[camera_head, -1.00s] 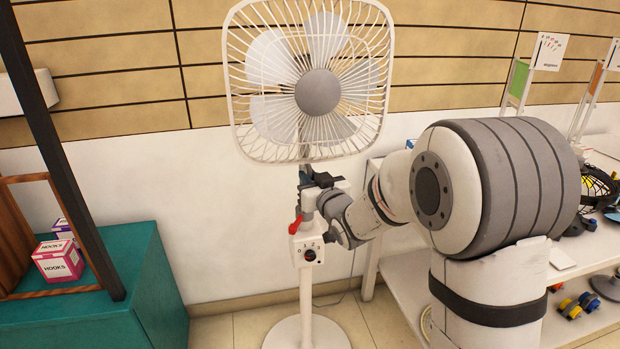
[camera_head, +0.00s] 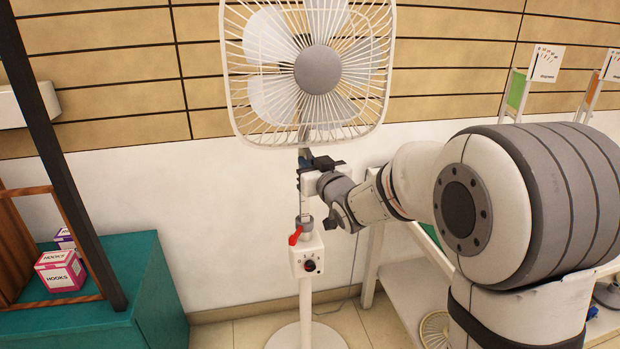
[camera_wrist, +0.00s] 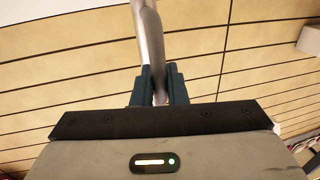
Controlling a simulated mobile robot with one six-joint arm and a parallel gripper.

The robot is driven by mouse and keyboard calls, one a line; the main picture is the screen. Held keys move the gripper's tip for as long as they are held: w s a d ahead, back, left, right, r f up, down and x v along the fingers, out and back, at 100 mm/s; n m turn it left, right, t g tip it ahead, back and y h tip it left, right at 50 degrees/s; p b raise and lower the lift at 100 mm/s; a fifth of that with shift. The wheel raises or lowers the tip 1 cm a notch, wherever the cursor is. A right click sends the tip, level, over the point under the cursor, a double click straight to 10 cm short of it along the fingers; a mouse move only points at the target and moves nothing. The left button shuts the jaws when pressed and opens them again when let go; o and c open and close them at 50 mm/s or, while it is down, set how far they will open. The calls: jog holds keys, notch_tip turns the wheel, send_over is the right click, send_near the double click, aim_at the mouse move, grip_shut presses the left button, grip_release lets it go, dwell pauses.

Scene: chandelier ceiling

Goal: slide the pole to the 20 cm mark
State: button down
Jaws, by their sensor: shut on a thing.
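A white standing fan has a caged head (camera_head: 316,73) with a grey hub, carried on a thin pole (camera_head: 305,200). The pole rises from a grey collar (camera_head: 304,222) with a red lever (camera_head: 295,236), above a white control box (camera_head: 306,258) with a dark knob. My gripper (camera_head: 305,160) is shut on the pole just under the fan cage. In the wrist view the dark fingers (camera_wrist: 160,82) close around the grey pole (camera_wrist: 148,35). Dark marks show faintly along the pole's side; their numbers are too small to read.
A teal cabinet (camera_head: 160,290) with a pink hooks box (camera_head: 60,271) stands left, behind a dark post (camera_head: 55,150). A white shelf unit (camera_head: 410,285) stands right, behind my arm. The wall is close behind the fan. A cable lies on the floor.

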aim_at(326, 145)
notch_tip(326, 145, up, 8)
jog(key=shift+p, duration=1.25)
jog(key=c, duration=1.6)
grip_release()
jog(key=shift+f, duration=0.1)
jog(key=shift+o, duration=0.2)
jog(key=shift+s, duration=0.1)
jog(key=v, duration=0.7)
jog(key=shift+s+d, duration=0.2)
jog(key=shift+s, duration=0.05)
